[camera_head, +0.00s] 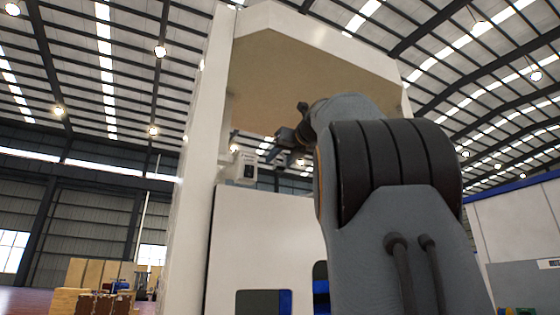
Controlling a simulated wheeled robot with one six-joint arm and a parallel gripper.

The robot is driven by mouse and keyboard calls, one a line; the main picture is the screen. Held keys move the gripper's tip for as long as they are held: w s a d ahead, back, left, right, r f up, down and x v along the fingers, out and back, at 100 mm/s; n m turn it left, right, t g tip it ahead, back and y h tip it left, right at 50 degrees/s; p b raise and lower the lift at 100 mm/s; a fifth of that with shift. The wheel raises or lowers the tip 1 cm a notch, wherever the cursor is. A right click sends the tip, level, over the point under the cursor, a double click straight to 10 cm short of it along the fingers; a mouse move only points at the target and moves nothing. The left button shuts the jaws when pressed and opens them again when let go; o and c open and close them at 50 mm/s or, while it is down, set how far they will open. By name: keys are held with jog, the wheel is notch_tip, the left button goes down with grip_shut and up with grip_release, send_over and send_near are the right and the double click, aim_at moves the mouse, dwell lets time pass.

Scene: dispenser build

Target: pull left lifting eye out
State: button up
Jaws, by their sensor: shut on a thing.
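My gripper (290,143) is small and dark in the head camera view, in the opening of a tall white cabinet (262,225), below its tan ceiling panel. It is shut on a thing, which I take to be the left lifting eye. The eye is too small and dark to make out, and my wrist and arm partly block the view. I cannot tell how far it sits in its seat.
A small white box-like unit (243,168) sits at the left inside the opening, close to my gripper. The cabinet's left wall (198,170) stands beside it. Wooden crates (98,272) stand on the floor far left. A blue-topped white structure (520,225) is at right.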

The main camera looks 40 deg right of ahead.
jog(key=o, duration=0.4)
jog(key=c, duration=0.5)
jog(key=shift+p, duration=0.3)
notch_tip(320, 180, up, 5)
jog(key=p, duration=0.6)
jog(key=shift+f, duration=0.1)
jog(key=shift+r, duration=1.1)
jog(key=shift+f, duration=0.1)
